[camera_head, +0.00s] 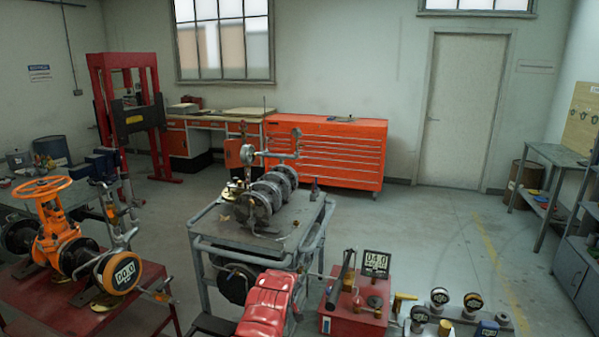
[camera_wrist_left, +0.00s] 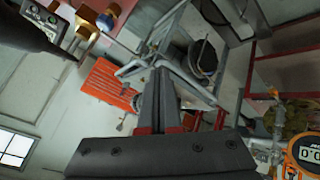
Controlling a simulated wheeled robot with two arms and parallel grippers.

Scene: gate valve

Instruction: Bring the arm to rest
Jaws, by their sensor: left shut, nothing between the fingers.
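My left gripper (camera_wrist_left: 161,72) shows in the left wrist view, its two dark fingers together with nothing between them. My right gripper is in neither view. An orange gate valve (camera_head: 57,240) with an orange handwheel (camera_head: 41,188) stands on a red bench at the left of the head view. A round orange-rimmed gauge (camera_head: 121,273) is beside it; a similar gauge shows at the lower right edge of the wrist view (camera_wrist_left: 308,153).
A grey cart (camera_head: 265,243) with flanged pipework stands in the middle. A red ribbed thing (camera_head: 265,305) is in front of it. A red pump box (camera_head: 355,312) is at the front right. An orange drawer cabinet (camera_head: 325,155) is at the back. Open floor (camera_head: 430,230) lies right of the cart.

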